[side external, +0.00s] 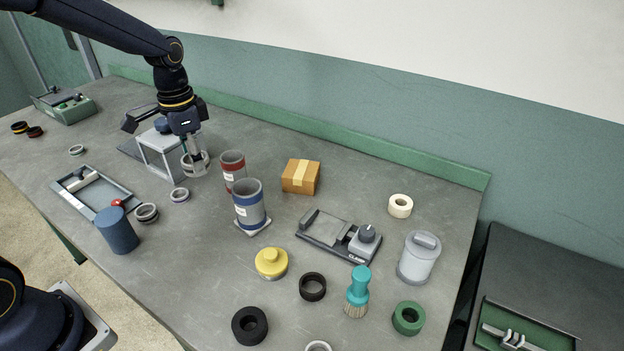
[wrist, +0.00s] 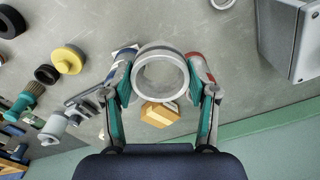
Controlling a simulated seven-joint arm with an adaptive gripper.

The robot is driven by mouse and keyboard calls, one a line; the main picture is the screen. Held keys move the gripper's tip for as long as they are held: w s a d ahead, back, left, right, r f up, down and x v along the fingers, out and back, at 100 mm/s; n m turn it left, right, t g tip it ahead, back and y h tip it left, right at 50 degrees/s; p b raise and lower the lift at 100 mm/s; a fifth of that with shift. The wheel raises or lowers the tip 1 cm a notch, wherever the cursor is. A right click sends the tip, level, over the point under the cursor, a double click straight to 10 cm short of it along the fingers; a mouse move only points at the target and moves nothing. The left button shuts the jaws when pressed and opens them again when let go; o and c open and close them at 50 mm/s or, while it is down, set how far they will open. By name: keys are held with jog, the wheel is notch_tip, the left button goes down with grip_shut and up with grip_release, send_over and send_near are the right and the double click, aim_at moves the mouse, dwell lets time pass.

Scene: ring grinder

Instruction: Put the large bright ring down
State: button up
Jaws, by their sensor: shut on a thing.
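The large bright ring (side external: 196,165) is silver-grey and hangs in my gripper (side external: 193,153), between the white stand and the red-banded canister. In the wrist view my gripper (wrist: 160,82) has its two teal-padded fingers on opposite sides of the ring (wrist: 160,49), and the ring's open hole faces the camera. The ring looks clear of the table, but its exact height is hard to tell. A smaller bright ring (side external: 180,195) and a thicker grey ring (side external: 147,213) lie on the table nearer the front edge.
A white stand (side external: 160,142) is just left of the ring. A red-banded canister (side external: 232,170) and a blue-banded canister (side external: 249,205) stand close on its right. A framed tray (side external: 125,195), blue cylinder (side external: 117,231) and cardboard box (side external: 301,177) are nearby.

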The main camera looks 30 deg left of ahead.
jog(key=s+a+f+n, duration=0.2)
jog(key=s+a, duration=0.4)
send_over(203, 187)
notch_tip(203, 187, down, 9)
jog(key=shift+f, duration=1.8)
jog(key=shift+f, duration=0.15)
jog(key=o, duration=1.3)
